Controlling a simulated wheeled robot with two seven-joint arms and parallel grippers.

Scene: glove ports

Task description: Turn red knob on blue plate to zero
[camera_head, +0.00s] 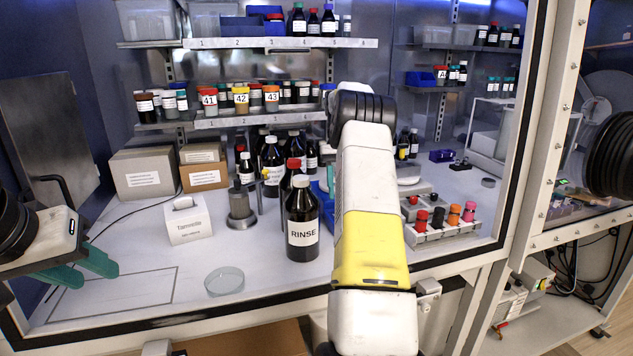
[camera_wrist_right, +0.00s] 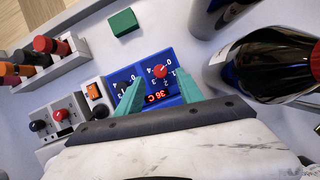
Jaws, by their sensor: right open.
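The blue plate (camera_wrist_right: 143,72) lies in the right wrist view with white scale numbers and a lit red display reading about 36 C. The red knob (camera_wrist_right: 160,71) is on its right part, with a pale pointer mark I cannot read exactly. My right gripper (camera_wrist_right: 160,78) is open, its green fingers apart over the plate, with the knob showing between the tips. Contact cannot be told. In the head view my right arm hides the knob and this gripper. My left gripper (camera_head: 80,268) is open and empty at the far left.
A dark RINSE bottle (camera_head: 302,222) stands close beside the plate; a dark bottle also fills the right of the wrist view. A green block (camera_wrist_right: 123,22), an orange rocker switch (camera_wrist_right: 94,91) and a rack (camera_head: 440,231) of coloured-capped vials are nearby. A glass dish (camera_head: 224,281) lies front left.

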